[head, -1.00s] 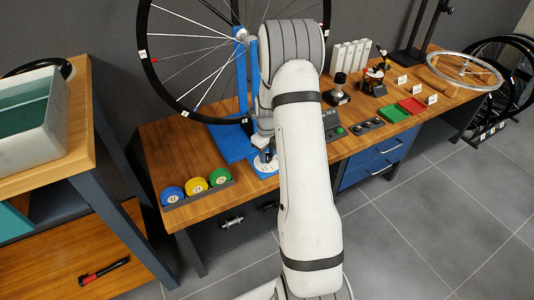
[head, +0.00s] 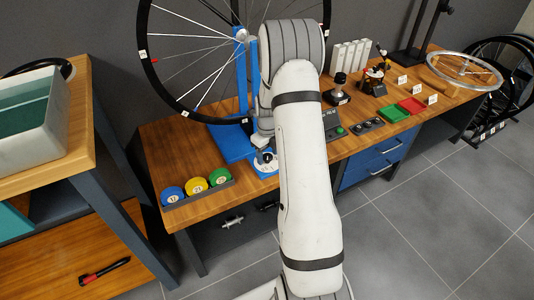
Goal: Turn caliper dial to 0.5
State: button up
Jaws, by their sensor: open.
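The blue truing stand (head: 229,141) stands on the wooden bench and holds a spoked wheel (head: 153,66). At the front of its base is a white round dial (head: 262,168) with a dark knob on it. I take this for the caliper dial; its marks are too small to read. My gripper (head: 265,153) is open, pointing down right at the knob. My arm hides part of the gripper and the right side of the dial. I cannot tell whether the fingers touch the knob.
Blue, yellow and green round pieces (head: 196,184) sit in a rack at the bench's front left. A device with a green button (head: 335,130) stands right of my arm. Green (head: 393,114) and red (head: 411,105) trays lie farther right. A shelf with a grey bin (head: 28,125) stands left.

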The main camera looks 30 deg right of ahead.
aim_at(267, 156)
notch_tip(267, 156, up, 8)
jog(key=shift+f+p, duration=0.1)
jog(key=shift+p, duration=0.55)
